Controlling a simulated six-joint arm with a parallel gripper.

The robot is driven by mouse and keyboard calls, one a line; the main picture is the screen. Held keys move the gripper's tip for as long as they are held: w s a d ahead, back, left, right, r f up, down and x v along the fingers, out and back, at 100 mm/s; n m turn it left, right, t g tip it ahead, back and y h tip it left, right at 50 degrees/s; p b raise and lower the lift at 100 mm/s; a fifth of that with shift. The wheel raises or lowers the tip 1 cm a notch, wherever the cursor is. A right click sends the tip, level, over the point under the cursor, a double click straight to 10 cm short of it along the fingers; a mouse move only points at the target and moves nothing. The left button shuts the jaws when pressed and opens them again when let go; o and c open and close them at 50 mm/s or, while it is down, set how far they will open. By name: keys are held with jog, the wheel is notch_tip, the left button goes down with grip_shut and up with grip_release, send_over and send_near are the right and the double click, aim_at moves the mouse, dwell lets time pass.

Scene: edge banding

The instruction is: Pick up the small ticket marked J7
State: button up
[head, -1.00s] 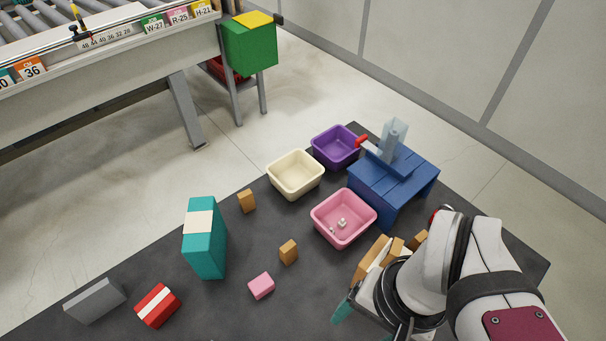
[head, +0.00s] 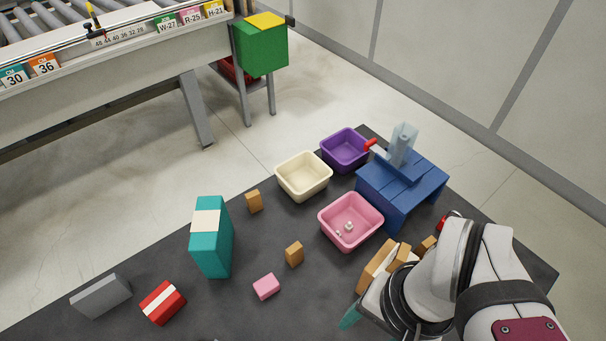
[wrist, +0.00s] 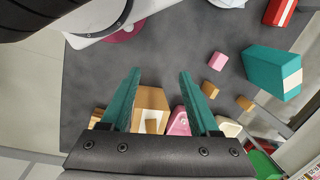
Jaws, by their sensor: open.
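I cannot make out a ticket marked J7 in either view. My gripper (wrist: 160,72) is open in the wrist view, its two teal fingers apart with nothing held between them. Beyond and between the fingers is a tan wooden piece (wrist: 152,98), partly hidden by the gripper. In the head view my gripper is mostly hidden behind my arm; one teal fingertip (head: 350,317) shows. Tan wooden pieces (head: 376,266) stand beside my arm there. Small tickets on the conveyor rail read W-27 (head: 166,24), R-25 (head: 190,15), H-21 (head: 213,9), 30 (head: 13,77) and 36 (head: 44,65).
The dark table holds a pink tray (head: 325,226), cream tray (head: 280,181), purple tray (head: 325,153) and blue stand (head: 402,190). A teal box (head: 211,250), red box (head: 162,302), grey block (head: 101,296), pink block (head: 266,286) and tan blocks (head: 294,253) are spread leftward.

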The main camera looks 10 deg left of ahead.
jog(key=n+t+h, duration=1)
jog(key=n+h, duration=0.1)
jog(key=n, duration=2.2)
send_near(294, 254)
jog(key=x, duration=1.3)
jog(key=shift+w+a, duration=0.2)
jog(key=shift+w, duration=0.25)
jog(key=shift+w+d+f, duration=0.1)
jog(key=shift+w+d, duration=0.05)
jog(key=shift+w, duration=0.05)
grip_shut()
